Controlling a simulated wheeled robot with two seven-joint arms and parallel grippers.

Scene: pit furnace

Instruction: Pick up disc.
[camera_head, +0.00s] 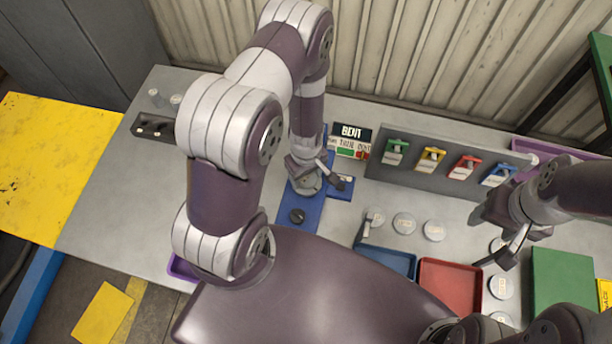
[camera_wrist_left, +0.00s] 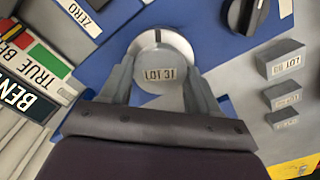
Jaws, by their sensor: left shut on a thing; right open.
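A grey disc labelled LOT 31 (camera_wrist_left: 160,80) is between the two fingers of my left gripper (camera_wrist_left: 152,82) in the left wrist view. The fingers are shut on its sides. A pale round plate shows behind its far edge, on a blue panel (camera_wrist_left: 100,62); I cannot tell whether the disc touches it. In the head view my left gripper (camera_head: 318,178) is low over the blue panel (camera_head: 306,212), and the arm partly hides this spot. My right gripper (camera_head: 484,238) is open and empty at the right, above the bench near other grey discs (camera_head: 434,230).
A black knob (camera_head: 297,216) sits on the blue panel. A sign block (camera_head: 350,141) stands behind it. A grey rack with coloured tags (camera_head: 430,158) is at the back. Blue (camera_head: 388,262) and red (camera_head: 448,286) trays lie in front.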

